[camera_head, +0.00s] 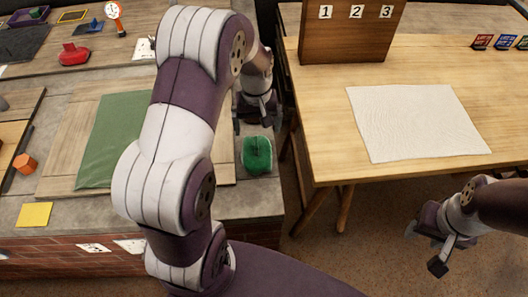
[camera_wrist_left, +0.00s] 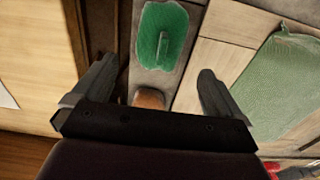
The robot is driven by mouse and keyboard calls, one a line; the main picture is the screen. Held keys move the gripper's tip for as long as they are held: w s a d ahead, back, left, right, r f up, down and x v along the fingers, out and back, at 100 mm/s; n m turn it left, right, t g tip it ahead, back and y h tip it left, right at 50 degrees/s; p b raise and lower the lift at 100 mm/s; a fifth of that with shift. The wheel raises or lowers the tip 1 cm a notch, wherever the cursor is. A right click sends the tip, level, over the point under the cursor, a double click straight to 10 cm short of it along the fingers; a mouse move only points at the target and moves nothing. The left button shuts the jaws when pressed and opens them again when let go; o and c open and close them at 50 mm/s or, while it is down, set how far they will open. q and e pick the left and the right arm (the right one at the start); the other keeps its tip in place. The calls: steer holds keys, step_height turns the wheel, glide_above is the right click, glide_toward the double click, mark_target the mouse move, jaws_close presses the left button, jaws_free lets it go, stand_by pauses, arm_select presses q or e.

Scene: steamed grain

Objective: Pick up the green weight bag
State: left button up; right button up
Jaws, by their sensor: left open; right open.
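The green weight bag (camera_head: 257,155) lies on the grey counter near its right edge, with a raised handle-like strip on top. In the left wrist view the green weight bag (camera_wrist_left: 162,35) lies beyond and between my open fingertips. My left gripper (camera_head: 257,122) is open and empty, just behind the bag in the head view; it also shows in the left wrist view (camera_wrist_left: 156,70). I cannot tell its exact height above the counter. My right gripper (camera_head: 424,250) is open and empty at the lower right, away from the bag.
A brown rounded object (camera_wrist_left: 150,97) shows between the left fingers' bases. A green mat (camera_head: 112,140) lies on a wooden board left of the bag, partly behind my arm. A wooden table (camera_head: 320,130) with a white cloth (camera_head: 418,122) stands right, across a gap.

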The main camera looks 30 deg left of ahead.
mark_target(257, 141)
arm_select(q)
steer(key=f, duration=0.7)
steer(key=f+b, duration=0.1)
steer(key=f, duration=0.3)
steer(key=shift+w+a+f, duration=0.15)
steer(key=shift+w+a, duration=0.1)
steer(key=c, duration=1.4)
steer(key=shift+c, duration=0.3)
